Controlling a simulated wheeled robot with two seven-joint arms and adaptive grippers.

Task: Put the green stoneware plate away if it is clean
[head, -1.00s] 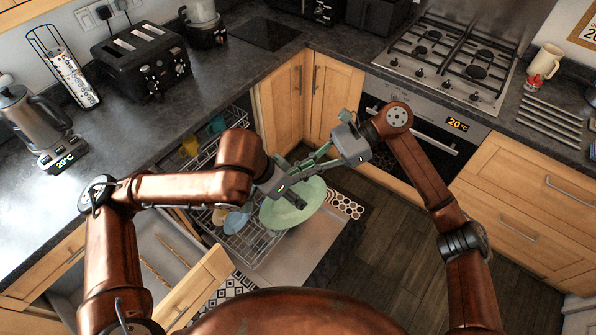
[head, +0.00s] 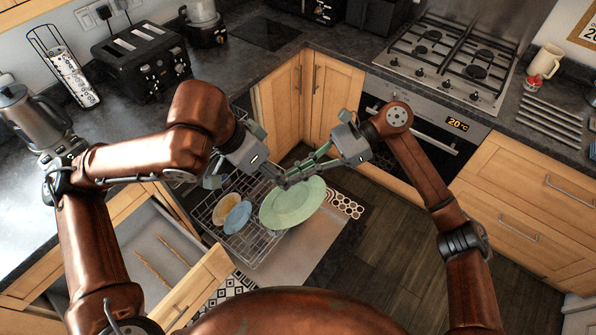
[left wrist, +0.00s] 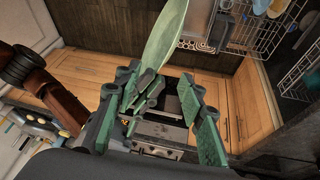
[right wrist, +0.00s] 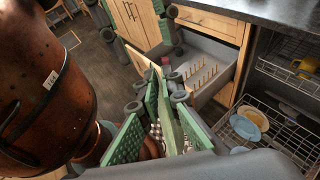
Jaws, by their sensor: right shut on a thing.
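The green plate (head: 293,206) is held tilted over the dishwasher's right side; the face seen from the head looks plain, with no marks I can make out. My right gripper (head: 298,174) is shut on its upper rim. The right wrist view shows the plate (right wrist: 171,122) edge-on between the finger pads. My left gripper (head: 268,153) is at the upper left of the plate, apart from it. Its fingers (left wrist: 165,118) are spread and empty in the left wrist view, where the plate (left wrist: 165,36) shows edge-on. The plate's other face is hidden from the head.
The dishwasher's lower rack (head: 246,248) is pulled out, holding an orange plate (head: 226,208) and a blue plate (head: 237,217). An open drawer (head: 150,242) with wooden pegs is at the lower left; the right wrist view shows it too (right wrist: 198,65). Floor at right is clear.

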